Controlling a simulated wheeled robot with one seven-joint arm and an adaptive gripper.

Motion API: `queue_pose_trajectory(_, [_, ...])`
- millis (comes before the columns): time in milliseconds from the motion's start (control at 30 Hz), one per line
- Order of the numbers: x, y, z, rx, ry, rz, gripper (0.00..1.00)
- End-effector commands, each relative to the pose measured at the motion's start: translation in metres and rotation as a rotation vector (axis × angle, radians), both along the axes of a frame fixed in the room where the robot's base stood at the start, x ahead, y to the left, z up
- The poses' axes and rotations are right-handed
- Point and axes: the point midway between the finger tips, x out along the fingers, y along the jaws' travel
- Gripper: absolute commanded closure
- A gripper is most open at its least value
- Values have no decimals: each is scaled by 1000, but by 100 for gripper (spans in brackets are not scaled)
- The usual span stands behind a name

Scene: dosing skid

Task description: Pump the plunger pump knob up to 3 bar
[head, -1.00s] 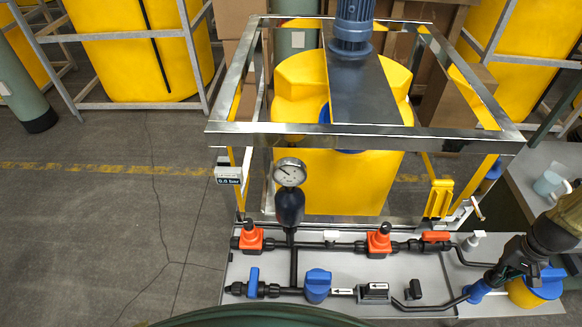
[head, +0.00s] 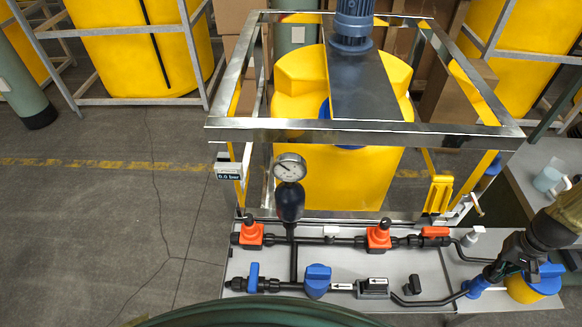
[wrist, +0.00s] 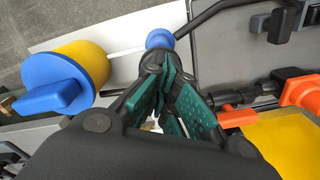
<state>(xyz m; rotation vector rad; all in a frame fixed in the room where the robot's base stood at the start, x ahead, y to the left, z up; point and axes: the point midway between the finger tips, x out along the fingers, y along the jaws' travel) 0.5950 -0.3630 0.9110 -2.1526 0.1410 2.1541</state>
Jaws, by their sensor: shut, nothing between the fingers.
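The blue plunger knob (head: 478,287) is at the lower right of the head view. In the wrist view the blue knob (wrist: 159,38) shows just past my fingertips, with a thin white rod running left to the yellow pump body (wrist: 82,62). My gripper (head: 492,272) is shut and empty, its tips right at the knob; I cannot tell whether they touch it. The yellow body with its blue top also shows in the head view (head: 530,288), partly hidden by my arm. The round gauge (head: 290,168) stands on the pipework, and the small display (head: 228,176) reads 0.0 bar.
Black pipes with orange valves (head: 251,233) and blue valves (head: 317,281) cover the grey panel left of my gripper. A metal frame (head: 365,136) around a yellow tank rises behind. A grey table (head: 545,205) stands at the right.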

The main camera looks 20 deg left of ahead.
Motion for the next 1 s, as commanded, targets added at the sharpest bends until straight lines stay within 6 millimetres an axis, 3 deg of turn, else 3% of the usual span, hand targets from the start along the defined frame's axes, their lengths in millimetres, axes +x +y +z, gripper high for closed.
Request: queue_pose_trajectory(1000, [0,0,-24,0,0,0,100])
